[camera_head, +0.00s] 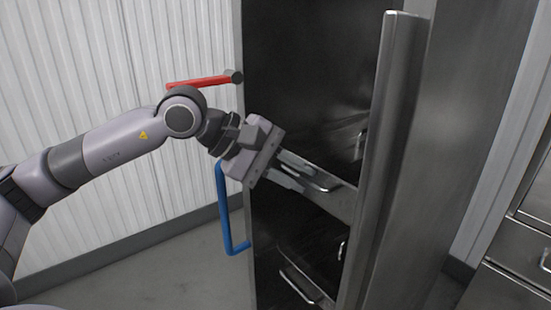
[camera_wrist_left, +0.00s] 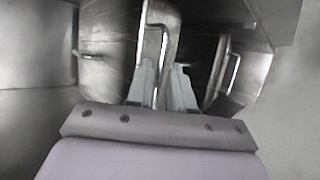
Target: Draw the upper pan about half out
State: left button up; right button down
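The upper pan (camera_head: 342,200) is in the tall steel cabinet, with a bar handle (camera_head: 322,185) on its front. My left gripper (camera_head: 300,178) is at this handle. In the left wrist view the handle bar (camera_wrist_left: 163,40) runs down between the two fingertips (camera_wrist_left: 164,80). The fingers stand apart with the bar between them; I cannot tell whether they press on it. How far out the pan is cannot be made out clearly, as my gripper covers part of its front. My right gripper is not in view.
The steel cabinet door (camera_head: 385,150) stands open to the right of the pans. A lower pan handle (camera_head: 300,288) shows below. A red bar (camera_head: 203,82) and a blue bar handle (camera_head: 224,215) are beside the cabinet's left edge. The floor (camera_head: 150,265) at left is clear.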

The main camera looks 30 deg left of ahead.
aim_at(334, 196)
pick_arm(q)
jog(key=shift+x, duration=1.05)
grip_shut()
dwell(0.7)
